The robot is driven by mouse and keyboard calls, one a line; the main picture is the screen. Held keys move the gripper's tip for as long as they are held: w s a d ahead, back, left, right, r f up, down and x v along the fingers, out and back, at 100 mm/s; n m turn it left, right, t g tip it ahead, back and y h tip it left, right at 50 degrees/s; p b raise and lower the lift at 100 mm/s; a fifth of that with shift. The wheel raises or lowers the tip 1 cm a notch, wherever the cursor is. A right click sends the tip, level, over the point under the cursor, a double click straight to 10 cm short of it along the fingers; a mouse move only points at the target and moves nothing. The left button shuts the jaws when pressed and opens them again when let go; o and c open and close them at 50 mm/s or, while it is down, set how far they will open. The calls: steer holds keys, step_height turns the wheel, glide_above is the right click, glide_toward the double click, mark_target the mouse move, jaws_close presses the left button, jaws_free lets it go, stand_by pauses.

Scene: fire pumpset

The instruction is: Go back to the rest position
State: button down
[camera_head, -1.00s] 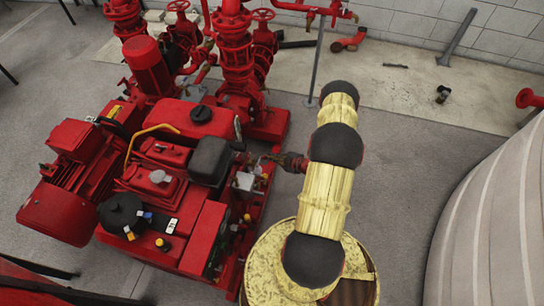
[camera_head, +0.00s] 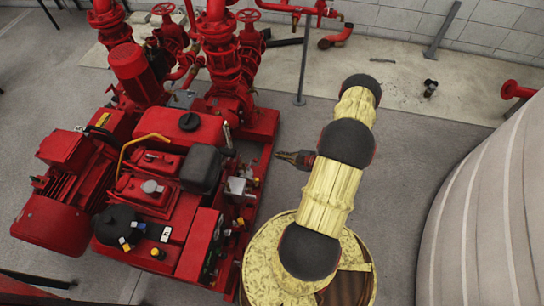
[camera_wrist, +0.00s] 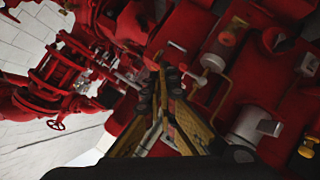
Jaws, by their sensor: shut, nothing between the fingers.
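My arm stretches up from the lower middle of the head view, and my gripper (camera_head: 279,155) sticks out to the left from its upper part. The gripper is shut and empty. Its tips point towards the red engine pumpset (camera_head: 190,190) and look apart from its right edge, with grey floor showing between. In the wrist view the closed fingers (camera_wrist: 166,75) meet at the picture's middle, with red machinery (camera_wrist: 215,60) beyond them. How far the tips are from that machinery I cannot tell.
A large pale ribbed tank (camera_head: 490,220) stands at the right. Red pipes and valves (camera_head: 215,50) rise behind the pumpset. A thin grey post (camera_head: 302,65) stands behind my arm. Grey floor (camera_head: 410,150) is open between arm and tank.

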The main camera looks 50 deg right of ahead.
steer(key=shift+s+d+r, duration=0.75)
steer(key=shift+s+r, duration=0.05)
steer(key=shift+s, duration=0.2)
